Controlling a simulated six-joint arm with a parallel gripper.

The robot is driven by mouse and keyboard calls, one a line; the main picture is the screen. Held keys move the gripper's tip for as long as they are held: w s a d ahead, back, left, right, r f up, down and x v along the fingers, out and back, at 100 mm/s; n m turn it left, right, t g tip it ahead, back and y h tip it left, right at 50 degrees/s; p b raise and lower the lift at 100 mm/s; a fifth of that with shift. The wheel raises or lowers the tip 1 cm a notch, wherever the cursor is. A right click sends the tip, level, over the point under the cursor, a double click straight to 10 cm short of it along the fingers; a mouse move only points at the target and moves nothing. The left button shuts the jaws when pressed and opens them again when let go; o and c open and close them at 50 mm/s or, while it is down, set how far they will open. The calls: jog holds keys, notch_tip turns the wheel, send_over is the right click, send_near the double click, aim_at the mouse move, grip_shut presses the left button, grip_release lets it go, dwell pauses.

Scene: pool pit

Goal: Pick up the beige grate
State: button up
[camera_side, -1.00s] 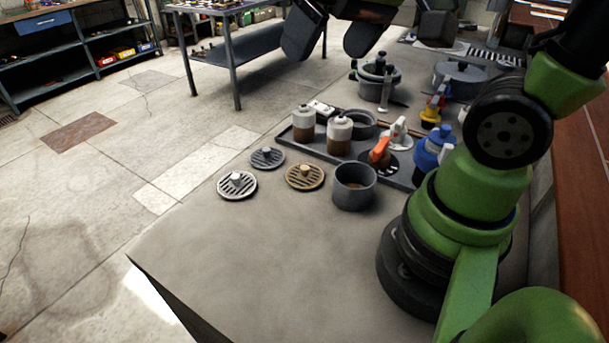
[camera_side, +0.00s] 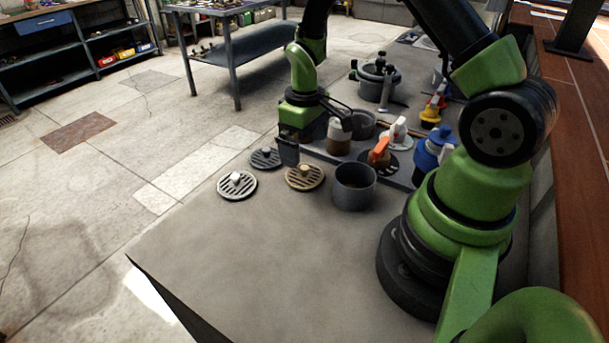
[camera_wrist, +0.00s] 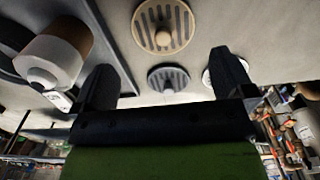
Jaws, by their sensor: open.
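The beige grate (camera_side: 304,177), a round slotted disc with a knob on top, lies flat on the grey worktop left of a dark grey pot. In the wrist view the beige grate (camera_wrist: 163,25) is at the top centre, past my fingertips. My gripper (camera_side: 297,145) is just behind the beige grate in the side view, apart from it. In the wrist view my gripper (camera_wrist: 162,62) is open, its two dark fingers apart with nothing held between them.
A dark grey grate (camera_side: 265,159) and a white grate (camera_side: 237,185) lie close on the left. The open pot (camera_side: 354,186) stands close on the right. A bottle (camera_side: 339,136) stands on the tray behind. The front worktop is clear.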

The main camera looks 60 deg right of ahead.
aim_at(304, 167)
jog(key=f, duration=0.6)
jog(key=shift+s+a+f, duration=0.1)
jog(key=shift+a+f, duration=0.1)
jog(key=shift+f, duration=0.05)
jog(key=c, duration=0.8)
